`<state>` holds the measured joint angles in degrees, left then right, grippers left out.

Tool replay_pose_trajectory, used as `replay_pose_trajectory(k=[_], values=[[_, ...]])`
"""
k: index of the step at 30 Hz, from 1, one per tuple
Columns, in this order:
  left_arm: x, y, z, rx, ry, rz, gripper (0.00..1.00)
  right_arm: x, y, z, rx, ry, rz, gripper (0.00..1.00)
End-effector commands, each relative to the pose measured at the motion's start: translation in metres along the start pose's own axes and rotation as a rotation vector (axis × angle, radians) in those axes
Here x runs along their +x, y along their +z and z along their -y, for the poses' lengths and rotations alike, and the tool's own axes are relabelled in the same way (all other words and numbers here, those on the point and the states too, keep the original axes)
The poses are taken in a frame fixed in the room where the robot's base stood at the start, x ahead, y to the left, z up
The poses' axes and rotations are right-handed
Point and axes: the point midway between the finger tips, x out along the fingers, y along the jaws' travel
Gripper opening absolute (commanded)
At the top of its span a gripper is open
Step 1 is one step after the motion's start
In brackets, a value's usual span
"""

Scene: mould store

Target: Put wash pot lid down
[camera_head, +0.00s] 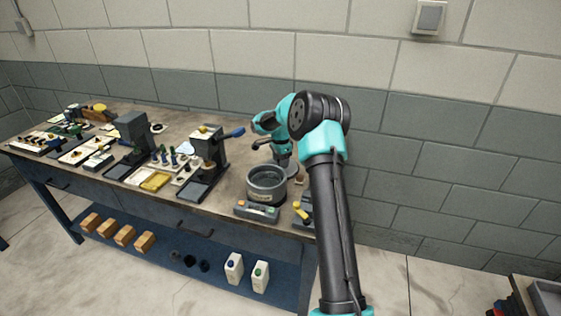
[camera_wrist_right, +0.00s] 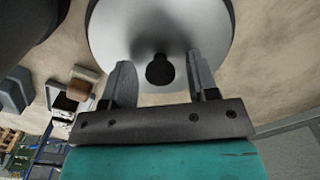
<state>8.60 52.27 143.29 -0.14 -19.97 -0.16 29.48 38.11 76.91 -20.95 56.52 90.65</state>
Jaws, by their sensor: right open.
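The wash pot (camera_head: 266,185) is a round grey metal pot standing near the right end of the bench, open at the top with its inside showing. The wash pot lid (camera_wrist_right: 120,32) is a pale metal disc with a black knob (camera_wrist_right: 160,72) in the right wrist view. My right gripper (camera_wrist_right: 158,66) is open, its fingers on either side of the knob with clear gaps. In the head view the right gripper (camera_head: 284,159) is small and partly hidden, just behind the pot. The lid is mostly hidden there, seemingly on the bench behind the pot. My left gripper is out of view.
A scale-like grey device (camera_head: 257,211) stands at the bench's front edge before the pot. A small press with a blue handle (camera_head: 208,152) stands to the left. Trays and tools crowd the left half. The block wall (camera_head: 440,165) rises close behind.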

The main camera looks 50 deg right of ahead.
Motion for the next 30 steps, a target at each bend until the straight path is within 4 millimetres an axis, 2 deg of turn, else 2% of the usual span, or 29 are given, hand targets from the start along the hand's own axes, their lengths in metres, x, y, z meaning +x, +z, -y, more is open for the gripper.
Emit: replay_pose_trajectory(k=[5,15,21,30], values=[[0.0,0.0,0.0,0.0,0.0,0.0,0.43,-0.019,0.0,0.001,0.001,-0.004,-0.001,0.54],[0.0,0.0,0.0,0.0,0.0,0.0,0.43,-0.081,0.0,0.001,-0.001,-0.004,-0.001,0.54],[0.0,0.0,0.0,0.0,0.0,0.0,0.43,-0.11,0.0,0.001,0.0,-0.004,0.0,0.54],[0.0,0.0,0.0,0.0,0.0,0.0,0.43,-0.12,0.0,0.0,0.0,-0.001,0.0,0.54]])
